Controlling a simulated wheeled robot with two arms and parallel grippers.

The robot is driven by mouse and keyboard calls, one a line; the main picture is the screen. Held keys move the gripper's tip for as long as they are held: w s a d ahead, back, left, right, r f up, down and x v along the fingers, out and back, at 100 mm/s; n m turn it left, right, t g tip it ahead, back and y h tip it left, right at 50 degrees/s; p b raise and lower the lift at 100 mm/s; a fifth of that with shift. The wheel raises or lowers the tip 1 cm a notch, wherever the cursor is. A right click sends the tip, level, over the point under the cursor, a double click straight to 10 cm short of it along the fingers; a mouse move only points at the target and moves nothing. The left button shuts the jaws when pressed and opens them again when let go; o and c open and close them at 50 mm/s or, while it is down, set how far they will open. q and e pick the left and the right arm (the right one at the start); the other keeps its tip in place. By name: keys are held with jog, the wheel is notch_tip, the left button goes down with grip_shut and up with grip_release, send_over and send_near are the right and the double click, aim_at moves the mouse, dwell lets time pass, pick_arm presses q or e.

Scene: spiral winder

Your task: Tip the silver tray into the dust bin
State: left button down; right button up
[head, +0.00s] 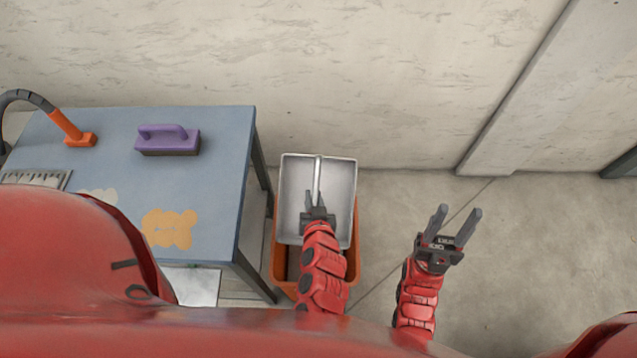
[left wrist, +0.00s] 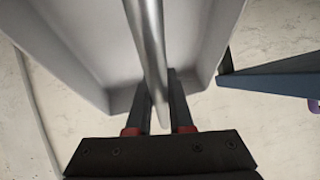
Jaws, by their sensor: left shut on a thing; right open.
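The silver tray (head: 338,182) has a bar-like handle (head: 317,176) running along its middle, and in the head view it is above the orange dust bin (head: 279,262). My left gripper (head: 314,199) is shut on the handle. In the left wrist view, the handle (left wrist: 148,50) passes between the two fingers (left wrist: 160,95) and the tray's pale inside (left wrist: 85,45) lies behind it. The tray hides most of the bin's opening; a brown patch shows inside the bin. No contents are visible in the tray. My right gripper (head: 456,228) is open and empty, right of the bin.
The wall is behind. Floor on the right (head: 520,270) is clear.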

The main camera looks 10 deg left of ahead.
aim_at(315, 185)
pick_arm(q)
jog(key=w+r+g+p, duration=0.1)
jog(key=p, duration=0.2)
jog(key=r+g+p, duration=0.1)
jog(key=p, duration=0.3)
jog(key=shift+w+a+h, duration=0.25)
jog(key=shift+w+h, duration=0.05)
jog(key=shift+w, duration=0.05)
jog(key=shift+w+a+r+g+p, duration=0.1)
jog(key=shift+w+r+g+p, duration=0.1)
jog(key=shift+w+g+p, duration=0.8)
jog(key=g, duration=0.1)
jog(key=w+g, duration=0.1)
jog(key=shift+f+m+g+h+b, duration=0.2)
jog(key=shift+m+g+h+b, duration=0.1)
jog(key=shift+m+g+h, duration=0.1)
